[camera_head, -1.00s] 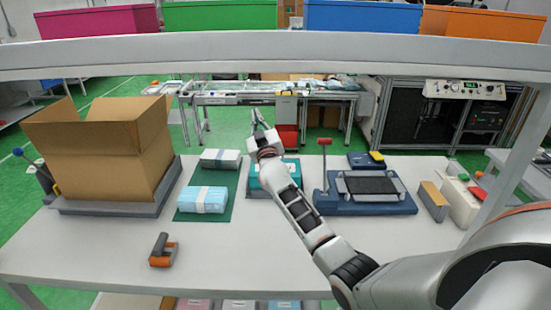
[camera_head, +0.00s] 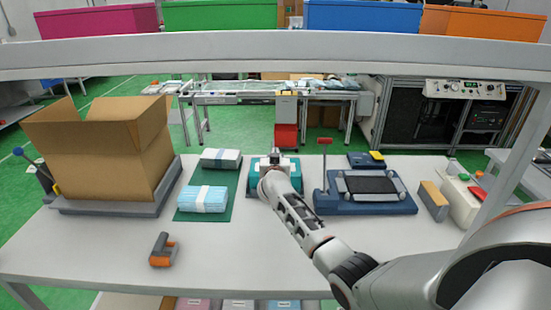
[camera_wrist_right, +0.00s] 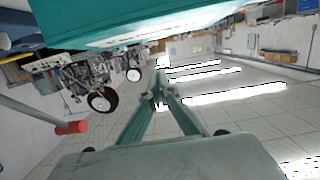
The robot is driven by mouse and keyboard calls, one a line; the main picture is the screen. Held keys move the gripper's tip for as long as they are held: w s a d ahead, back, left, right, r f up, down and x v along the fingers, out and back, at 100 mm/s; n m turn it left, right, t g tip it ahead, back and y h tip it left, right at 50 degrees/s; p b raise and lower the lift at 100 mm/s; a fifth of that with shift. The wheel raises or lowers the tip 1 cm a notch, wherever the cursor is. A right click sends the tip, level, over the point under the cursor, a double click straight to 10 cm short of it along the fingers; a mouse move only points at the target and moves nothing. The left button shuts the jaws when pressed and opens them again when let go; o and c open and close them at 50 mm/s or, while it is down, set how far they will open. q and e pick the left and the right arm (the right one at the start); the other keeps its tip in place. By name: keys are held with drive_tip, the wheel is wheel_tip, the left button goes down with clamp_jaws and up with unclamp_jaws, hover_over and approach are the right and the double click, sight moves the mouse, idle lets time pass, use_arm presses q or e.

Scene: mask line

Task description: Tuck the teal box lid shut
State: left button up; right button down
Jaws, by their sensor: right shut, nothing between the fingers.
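The teal box (camera_head: 253,181) stands on the table near the middle, on a grey base. My right arm and gripper cover much of it, and I cannot tell how its lid stands. My right gripper (camera_head: 275,157) is over the back of the box, shut and empty. In the right wrist view the shut fingertips (camera_wrist_right: 158,82) are just beside the large teal face of the box (camera_wrist_right: 150,22); contact cannot be told. My left gripper is not in view.
A red-topped lever (camera_head: 324,145) stands right of the box, by a blue sealing device (camera_head: 365,208). Mask packs (camera_head: 203,199) lie on a green mat (camera_head: 230,199) to the left. A carton (camera_head: 110,165) is further left. An orange-grey tool (camera_head: 162,250) lies in front.

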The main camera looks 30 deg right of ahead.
drive_tip(key=x, duration=0.4)
drive_tip(key=shift+w+d, duration=0.1)
drive_tip(key=shift+w, duration=0.05)
drive_tip(key=f, duration=0.1)
drive_tip(key=f+b, duration=0.1)
drive_tip(key=shift+w+d+f, duration=0.15)
drive_tip(key=shift+w+f, duration=0.05)
drive_tip(key=shift+f, duration=0.1)
drive_tip(key=shift+f+b, duration=0.35)
drive_tip(key=shift+b, duration=0.1)
drive_tip(key=shift+f, duration=0.25)
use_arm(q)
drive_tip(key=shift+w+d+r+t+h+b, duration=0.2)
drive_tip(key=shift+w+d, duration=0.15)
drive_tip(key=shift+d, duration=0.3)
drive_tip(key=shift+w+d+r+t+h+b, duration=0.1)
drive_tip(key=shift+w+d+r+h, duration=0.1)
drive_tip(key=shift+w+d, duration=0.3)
use_arm(e)
drive_tip(key=shift+f, duration=0.15)
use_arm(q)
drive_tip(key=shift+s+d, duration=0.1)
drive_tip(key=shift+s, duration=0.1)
use_arm(e)
drive_tip(key=shift+w+d+f, duration=0.1)
drive_tip(key=shift+w+f, duration=0.05)
drive_tip(key=shift+f, duration=0.75)
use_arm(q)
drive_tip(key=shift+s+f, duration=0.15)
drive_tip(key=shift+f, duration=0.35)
